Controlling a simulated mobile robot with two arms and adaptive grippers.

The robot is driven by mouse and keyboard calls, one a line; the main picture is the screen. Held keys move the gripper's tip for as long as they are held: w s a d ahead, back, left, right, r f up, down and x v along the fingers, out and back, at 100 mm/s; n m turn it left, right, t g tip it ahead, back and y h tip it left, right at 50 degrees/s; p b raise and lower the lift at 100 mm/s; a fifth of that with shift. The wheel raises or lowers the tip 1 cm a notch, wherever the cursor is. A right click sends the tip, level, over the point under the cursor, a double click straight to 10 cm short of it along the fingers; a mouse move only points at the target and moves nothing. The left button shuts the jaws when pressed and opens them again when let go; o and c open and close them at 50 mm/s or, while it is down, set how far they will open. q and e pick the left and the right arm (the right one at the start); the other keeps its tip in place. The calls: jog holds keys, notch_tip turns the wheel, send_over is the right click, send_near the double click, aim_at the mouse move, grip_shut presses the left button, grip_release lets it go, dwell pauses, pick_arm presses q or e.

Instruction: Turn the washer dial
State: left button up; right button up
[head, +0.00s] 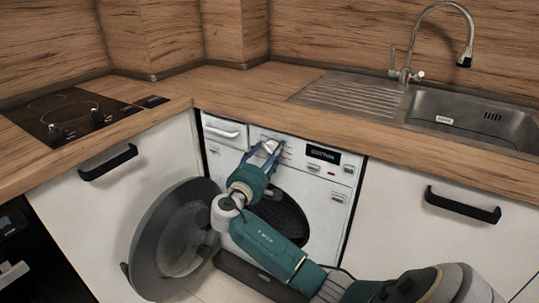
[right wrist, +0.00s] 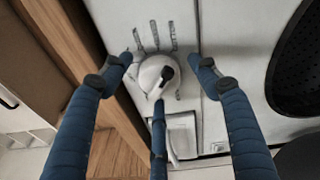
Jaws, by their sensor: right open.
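The white washer (head: 325,225) stands under the worktop with its round door swung open to the left. Its dial (head: 270,146) is a pale knob on the upper panel, partly covered by my gripper in the head view. In the right wrist view the round dial (right wrist: 150,72) shows with a raised grip and a dark spot. My right gripper (head: 268,155) is open at the panel. In the right wrist view its blue fingers (right wrist: 164,62) are spread to the left, right and below the dial, with visible gaps at the sides. My left gripper is not in view.
The open washer door (head: 160,240) is left of my right arm. The detergent drawer (head: 225,130) is left of the dial, a lit display (head: 323,154) right of it. The wooden worktop (head: 230,90) overhangs close above. A sink (head: 470,115) and hob (head: 75,115) flank it.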

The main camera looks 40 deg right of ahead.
jog(key=v, duration=1.2)
